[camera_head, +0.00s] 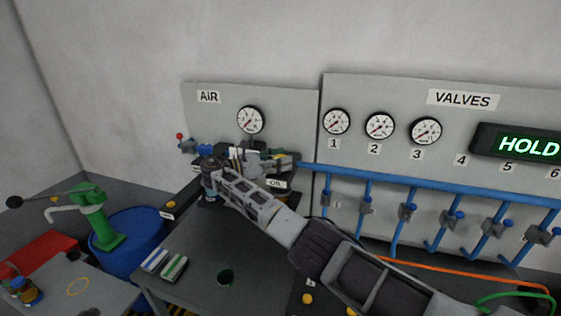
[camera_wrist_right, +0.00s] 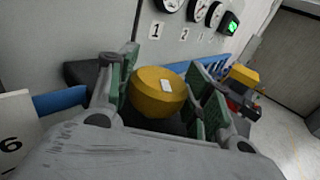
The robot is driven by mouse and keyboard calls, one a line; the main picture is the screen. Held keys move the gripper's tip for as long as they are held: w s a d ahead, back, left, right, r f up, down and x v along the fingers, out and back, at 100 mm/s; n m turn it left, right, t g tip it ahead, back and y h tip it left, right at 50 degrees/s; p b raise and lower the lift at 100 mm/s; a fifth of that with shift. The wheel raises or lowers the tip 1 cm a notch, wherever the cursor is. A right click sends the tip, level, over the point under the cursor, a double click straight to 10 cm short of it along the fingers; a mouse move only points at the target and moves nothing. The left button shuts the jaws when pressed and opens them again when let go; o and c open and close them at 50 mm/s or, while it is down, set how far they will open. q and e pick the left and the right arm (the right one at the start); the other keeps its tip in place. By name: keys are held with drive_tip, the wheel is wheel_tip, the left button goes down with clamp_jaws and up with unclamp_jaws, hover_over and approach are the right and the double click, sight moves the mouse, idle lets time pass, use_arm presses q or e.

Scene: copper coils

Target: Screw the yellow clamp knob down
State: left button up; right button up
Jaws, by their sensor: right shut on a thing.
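The yellow clamp knob (camera_wrist_right: 158,92) is a faceted, rounded knob with a small white mark on its face, in the middle of the right wrist view. My right gripper (camera_wrist_right: 160,76) is shut on it, with one green-padded finger on each side. In the head view my right arm reaches from the lower right to the bench below the AIR panel, and I cannot make out the knob there. What the knob sits on is mostly hidden by my gripper. My left gripper is not in view.
The AIR panel (camera_head: 215,120) and the VALVES panel (camera_head: 400,90) stand behind, with blue pipes (camera_head: 430,184) along the latter. A blue drum (camera_head: 135,228) with a green pump (camera_head: 97,222) stands at left. Several small items lie on the grey table (camera_head: 200,265) in front.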

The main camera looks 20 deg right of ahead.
drive_tip(key=shift+r+m+g+b, duration=0.3)
drive_tip(key=shift+m+g+b, duration=0.1)
drive_tip(key=shift+m+g, duration=0.15)
idle(0.6)
drive_tip(key=o, duration=1)
drive_tip(key=shift+f, duration=0.2)
drive_tip(key=shift+o, duration=0.2)
drive_tip(key=shift+r, duration=0.1)
drive_tip(key=shift+r, duration=4.9)
